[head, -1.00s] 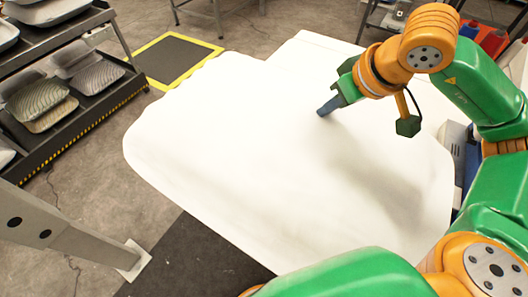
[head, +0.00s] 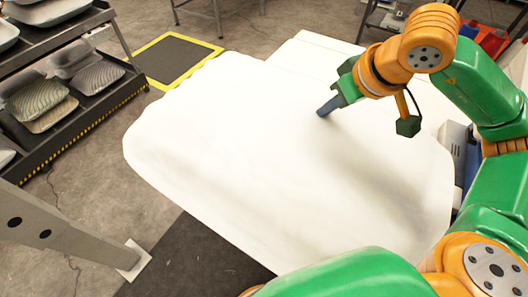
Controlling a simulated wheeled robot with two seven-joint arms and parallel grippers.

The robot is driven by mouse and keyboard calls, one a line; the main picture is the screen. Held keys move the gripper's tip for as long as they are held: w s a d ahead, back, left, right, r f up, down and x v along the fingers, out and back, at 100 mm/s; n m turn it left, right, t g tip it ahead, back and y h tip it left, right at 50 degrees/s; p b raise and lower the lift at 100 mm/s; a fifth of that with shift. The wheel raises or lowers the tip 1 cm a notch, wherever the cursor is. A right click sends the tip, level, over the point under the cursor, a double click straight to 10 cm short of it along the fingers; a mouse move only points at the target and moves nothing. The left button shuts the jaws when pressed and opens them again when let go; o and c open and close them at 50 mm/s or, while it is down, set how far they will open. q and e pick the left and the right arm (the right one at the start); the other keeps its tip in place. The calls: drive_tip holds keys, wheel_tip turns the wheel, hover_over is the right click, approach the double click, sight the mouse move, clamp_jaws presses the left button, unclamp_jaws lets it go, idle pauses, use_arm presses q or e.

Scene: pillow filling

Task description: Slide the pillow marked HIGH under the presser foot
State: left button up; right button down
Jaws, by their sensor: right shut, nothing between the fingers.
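A large white pillow (head: 270,150) fills the middle of the head view. No HIGH marking shows on the part of it in view. My right gripper (head: 328,107) is shut and empty, with its fingertips at the pillow's upper surface, right of its middle. I cannot tell how firmly it touches. The presser foot is not in view, and my left gripper is not in view either.
A dark rack (head: 60,100) with grey trays stands at the left. A grey metal leg (head: 70,240) stands at the lower left. A yellow-edged black mat (head: 180,58) lies on the floor behind the pillow. Blue and grey equipment (head: 458,145) is at the right edge.

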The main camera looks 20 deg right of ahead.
sight(341, 126)
drive_tip(key=shift+f, duration=0.2)
drive_tip(key=shift+f+b, duration=0.15)
drive_tip(key=shift+b, duration=0.2)
drive_tip(key=shift+s, duration=0.1)
drive_tip(key=shift+s+d+b, duration=0.25)
drive_tip(key=shift+s+b, duration=0.1)
drive_tip(key=shift+s+d+b, duration=0.45)
drive_tip(key=shift+s+d, duration=0.1)
drive_tip(key=shift+s, duration=0.2)
drive_tip(key=shift+s+d+b, duration=0.45)
drive_tip(key=shift+s+d, duration=0.1)
drive_tip(key=shift+s, duration=0.15)
wheel_tip(341, 126, up, 8)
drive_tip(key=p, duration=0.7)
drive_tip(key=shift+d, duration=0.2)
